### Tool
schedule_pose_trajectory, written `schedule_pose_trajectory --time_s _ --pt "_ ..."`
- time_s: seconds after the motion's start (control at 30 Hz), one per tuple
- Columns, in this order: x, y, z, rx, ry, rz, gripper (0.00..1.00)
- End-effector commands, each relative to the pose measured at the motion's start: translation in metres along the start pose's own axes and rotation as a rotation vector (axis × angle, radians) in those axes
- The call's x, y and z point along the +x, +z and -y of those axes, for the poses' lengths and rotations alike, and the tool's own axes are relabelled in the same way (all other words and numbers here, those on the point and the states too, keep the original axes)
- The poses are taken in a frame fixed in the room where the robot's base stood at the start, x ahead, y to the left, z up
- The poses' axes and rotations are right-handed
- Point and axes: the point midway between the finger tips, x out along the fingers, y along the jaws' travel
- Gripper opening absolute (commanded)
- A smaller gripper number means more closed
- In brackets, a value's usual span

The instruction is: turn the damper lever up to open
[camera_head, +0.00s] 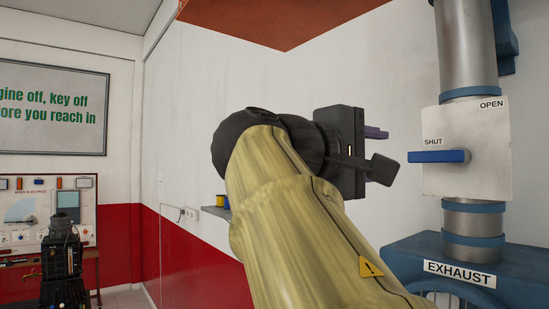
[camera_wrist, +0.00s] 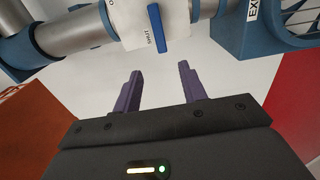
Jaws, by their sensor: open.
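The blue damper lever (camera_head: 439,156) lies level, pointing left from its pivot on a white plate (camera_head: 466,178). The plate reads SHUT just above the lever's left part and OPEN at its upper right. My gripper (camera_head: 382,150) is open and empty, to the left of the lever and apart from it. In the wrist view my gripper's two purple fingers (camera_wrist: 158,82) stand apart. The lever (camera_wrist: 157,28) shows beyond them, near the top middle, with nothing between the fingers.
The plate is fixed on a grey metal duct (camera_head: 467,45) with blue bands. Below is a blue housing (camera_head: 410,255) labelled EXHAUST. An orange-red panel (camera_head: 270,18) hangs overhead. A small shelf (camera_head: 217,212) is on the wall behind my arm. Space between gripper and lever looks clear.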

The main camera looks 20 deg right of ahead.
Motion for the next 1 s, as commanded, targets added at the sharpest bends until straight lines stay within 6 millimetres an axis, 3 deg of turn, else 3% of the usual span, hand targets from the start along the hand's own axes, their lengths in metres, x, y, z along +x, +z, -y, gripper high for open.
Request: schedule_pose_trajectory --time_s 0.8,1.0 --pt "0.139 0.001 -0.002 -0.001 -0.005 0.003 0.42" --pt "0.162 0.0 -0.001 0.0 -0.003 0.0 0.42"
